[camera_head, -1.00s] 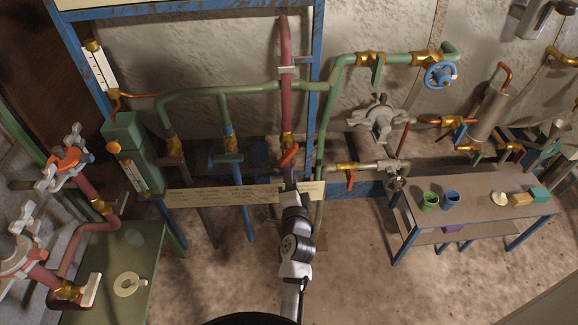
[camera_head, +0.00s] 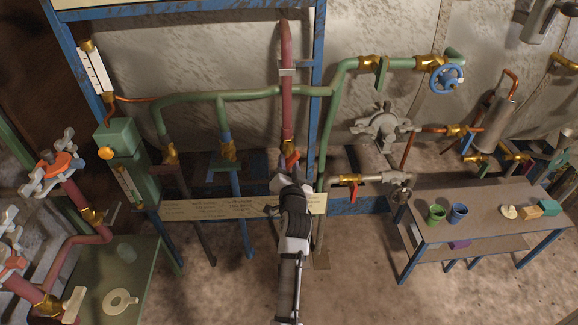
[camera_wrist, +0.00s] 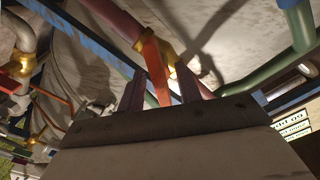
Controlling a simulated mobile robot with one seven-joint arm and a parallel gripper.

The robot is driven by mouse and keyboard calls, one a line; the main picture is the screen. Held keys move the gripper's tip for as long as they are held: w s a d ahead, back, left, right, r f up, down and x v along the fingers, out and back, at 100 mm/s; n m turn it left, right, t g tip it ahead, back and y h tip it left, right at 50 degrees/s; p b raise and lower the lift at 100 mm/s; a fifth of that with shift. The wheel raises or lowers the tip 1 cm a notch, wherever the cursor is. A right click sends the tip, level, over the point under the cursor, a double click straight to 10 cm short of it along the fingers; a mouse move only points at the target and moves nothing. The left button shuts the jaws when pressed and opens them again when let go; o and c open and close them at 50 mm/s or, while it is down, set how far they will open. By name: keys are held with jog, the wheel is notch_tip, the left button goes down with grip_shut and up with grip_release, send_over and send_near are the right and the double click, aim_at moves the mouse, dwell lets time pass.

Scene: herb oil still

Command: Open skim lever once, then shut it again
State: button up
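An orange-handled lever (camera_head: 293,158) sits at a brass valve (camera_head: 288,147) low on the red vertical pipe. No readable label here names it the skim lever. My gripper (camera_head: 288,178) is right at this lever, and my wrist covers part of it in the head view. In the wrist view the orange lever (camera_wrist: 157,72) stands between the two dark fingers of my gripper (camera_wrist: 160,90), with the brass valve body behind it. The fingers are apart, and I see no clear grip on the lever.
A long label plate (camera_head: 190,210) runs beside my wrist, its text too small to read. Green pipes and a blue frame post (camera_head: 313,120) stand close by. Another red-handled valve (camera_head: 352,182) is to the right. A table (camera_head: 410,215) with cups stands farther right.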

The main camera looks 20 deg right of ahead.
grip_shut()
jog(key=shift+r+m+p, duration=0.25)
jog(key=shift+m+p, duration=0.45)
jog(key=shift+p, duration=0.15)
jog(key=m+p, duration=0.4)
jog(key=m, duration=0.1)
jog(key=shift+m, duration=0.3)
jog(key=m+p, duration=0.2)
jog(key=shift+m, duration=0.4)
jog(key=shift+f+m+p, duration=0.25)
jog(key=shift+m+p, duration=0.1)
jog(key=shift+m, duration=0.75)
jog(key=shift+o, duration=1.8)
grip_release()
